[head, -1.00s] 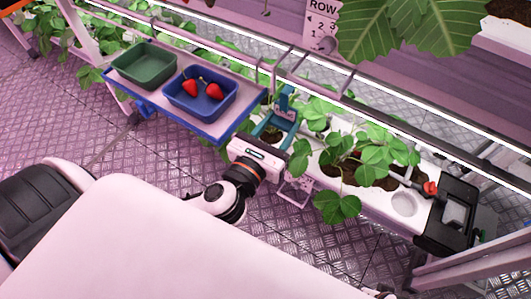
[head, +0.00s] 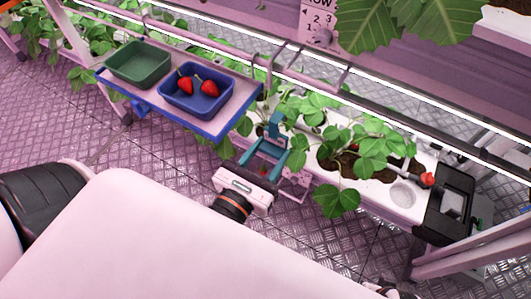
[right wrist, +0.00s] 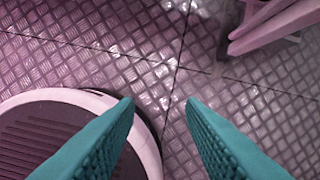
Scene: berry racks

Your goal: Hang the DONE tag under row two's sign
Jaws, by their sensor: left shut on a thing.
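My left gripper (head: 274,131) is in the middle of the head view, with teal fingers against the strawberry leaves in front of the rack. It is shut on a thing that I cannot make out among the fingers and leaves. I can read no DONE tag in either view. A white row sign (head: 319,22) hangs at the top of the head view, cut by the top edge and partly behind a large leaf. My right gripper (right wrist: 160,101) is open and empty above the metal floor in the right wrist view.
A blue-edged shelf (head: 213,132) holds a green tray (head: 138,76) and a blue tray (head: 200,108) with two strawberries (head: 196,86). A white planter gutter (head: 378,196) with plants runs right to a black device (head: 447,208). The floor is clear.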

